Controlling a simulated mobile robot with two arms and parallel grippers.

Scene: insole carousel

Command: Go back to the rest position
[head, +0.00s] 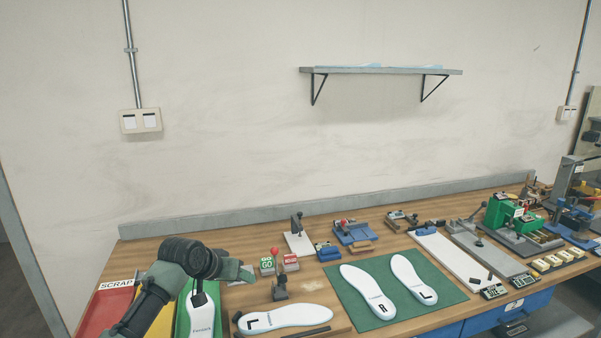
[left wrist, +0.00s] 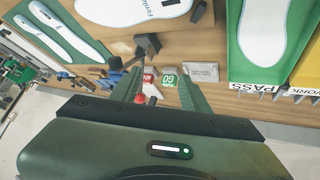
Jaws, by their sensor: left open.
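My left gripper (head: 240,272) is above the left part of the workbench, between the green tray and the GO block. In the left wrist view its two fingers (left wrist: 161,80) stand apart with nothing held between them. A white insole marked L (head: 285,318) lies at the front of the bench. Two more insoles, marked R (head: 368,290) and L (head: 412,278), lie on a green mat (head: 455,294). Another insole (head: 200,322) lies in the green tray (head: 181,322), partly hidden by my left arm; this tray reads PASS in the left wrist view (left wrist: 236,72). My right gripper is not in view.
A red SCRAP tray (head: 100,308) and a yellow tray are at the left. A green GO block (head: 267,264), a red block (head: 290,262) and a small clamp (head: 279,288) stand near the gripper. Fixtures crowd the right side. The air above the bench is clear below the shelf (head: 380,71).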

